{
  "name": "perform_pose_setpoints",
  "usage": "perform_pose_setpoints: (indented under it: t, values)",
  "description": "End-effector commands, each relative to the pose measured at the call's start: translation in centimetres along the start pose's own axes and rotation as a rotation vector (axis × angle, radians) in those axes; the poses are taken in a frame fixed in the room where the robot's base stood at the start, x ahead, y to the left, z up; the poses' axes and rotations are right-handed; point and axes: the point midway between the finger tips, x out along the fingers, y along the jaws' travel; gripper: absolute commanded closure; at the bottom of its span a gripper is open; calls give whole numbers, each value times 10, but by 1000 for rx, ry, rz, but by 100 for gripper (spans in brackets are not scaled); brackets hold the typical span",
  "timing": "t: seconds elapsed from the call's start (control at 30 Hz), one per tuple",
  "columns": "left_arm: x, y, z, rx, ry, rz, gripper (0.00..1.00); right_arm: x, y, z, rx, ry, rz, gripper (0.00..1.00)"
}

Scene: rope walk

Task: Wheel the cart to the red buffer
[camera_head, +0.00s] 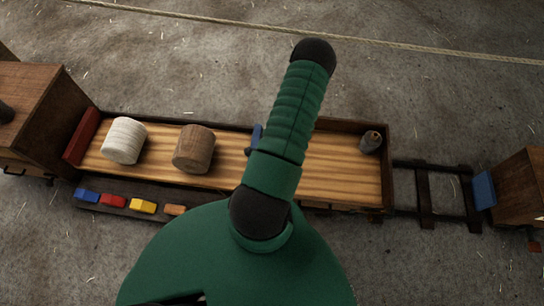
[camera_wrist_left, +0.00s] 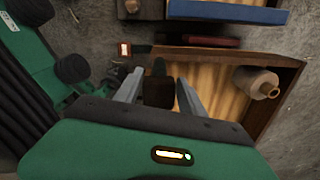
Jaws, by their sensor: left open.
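The cart (camera_head: 340,170) appears to be the long, low-sided wooden bed in the head view, lying lengthwise. The red buffer (camera_head: 82,136) is a red pad on a wooden block at its left end. The cart's left end is close to it; I cannot tell whether they touch. My left gripper (camera_wrist_left: 160,92) is open in the left wrist view, with a dark brown block (camera_wrist_left: 158,93) between or just beyond its fingers. I cannot tell whether they touch it. My arm covers part of the cart in the head view, and that gripper is not seen there.
A white drum (camera_head: 124,140), a brown drum (camera_head: 194,149) and a small grey bobbin (camera_head: 371,142) stand on the bed. Several coloured blocks (camera_head: 142,206) line the front ledge. Rails (camera_head: 440,194) lead right to a blue buffer (camera_head: 484,190). A rope (camera_head: 400,46) crosses the floor behind.

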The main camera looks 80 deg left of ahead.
Motion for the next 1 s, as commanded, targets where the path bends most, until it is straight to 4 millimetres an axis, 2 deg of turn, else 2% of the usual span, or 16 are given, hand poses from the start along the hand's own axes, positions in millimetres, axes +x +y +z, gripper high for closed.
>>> perform_pose_setpoints:
  t: [0.03,0.2,0.3,0.4,0.53,1.0]
  values:
    - [-24,-1,0,0,0,-3,53,-13,0,-3,0,0,0,27]
    - [-74,-1,1,-1,1,-2,53,-32,0,-8,0,0,0,27]
    - [-97,-2,2,-1,0,-1,53,-41,0,-10,0,0,0,27]
    - [-112,-1,1,0,1,0,53,-48,0,-11,0,0,0,27]
    - [-119,-1,2,1,0,3,53,-50,0,-12,0,0,0,27]
    - [-120,-3,0,0,-2,-1,53,-49,0,-12,0,0,0,27]
